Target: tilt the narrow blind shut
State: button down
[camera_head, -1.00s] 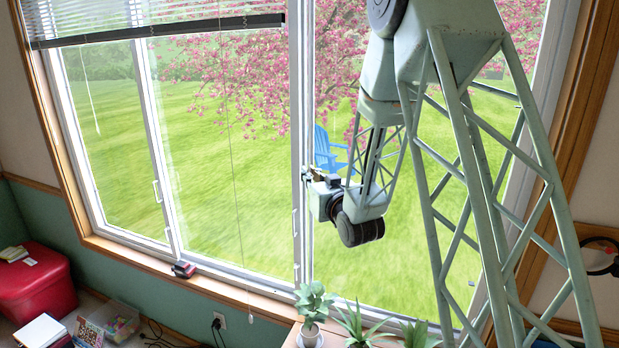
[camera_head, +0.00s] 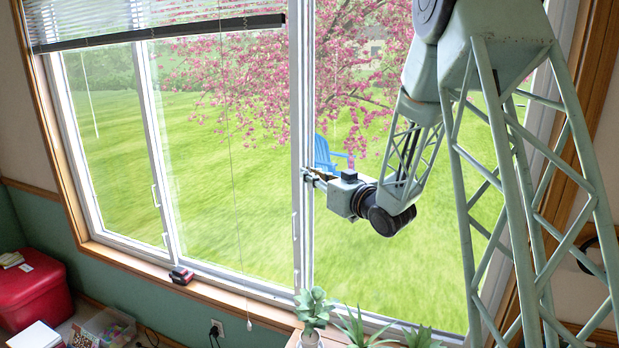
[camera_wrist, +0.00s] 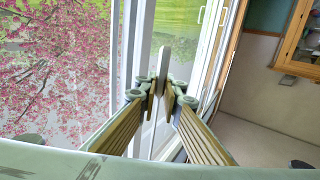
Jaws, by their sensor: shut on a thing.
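My gripper (camera_head: 308,175) is at the white upright between the left panes and the right pane. In the wrist view its fingertips (camera_wrist: 167,92) are closed together on a thin pale rod (camera_wrist: 164,62), which looks like a blind's tilt wand. The rod stands nearly upright between the fingers, close to the window frame. In the head view the rod is hard to tell from the frame. One raised blind (camera_head: 205,25) with a dark bottom rail hangs over the left panes. No slats show over the narrower right pane; its top is out of view.
A thin pull cord (camera_head: 237,190) hangs before the left panes. Potted plants (camera_head: 315,308) stand below my gripper. A small red object (camera_head: 181,275) sits on the wooden sill (camera_head: 130,256). A red stool (camera_head: 30,290) is at lower left.

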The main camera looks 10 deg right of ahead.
jog(key=shift+r+n+g+y, duration=0.1)
jog(key=shift+n+g+y, duration=0.25)
jog(key=shift+y, duration=0.25)
jog(key=c, duration=2.8)
grip_release()
jog(key=shift+s, duration=0.1)
jog(key=shift+v, duration=5.95)
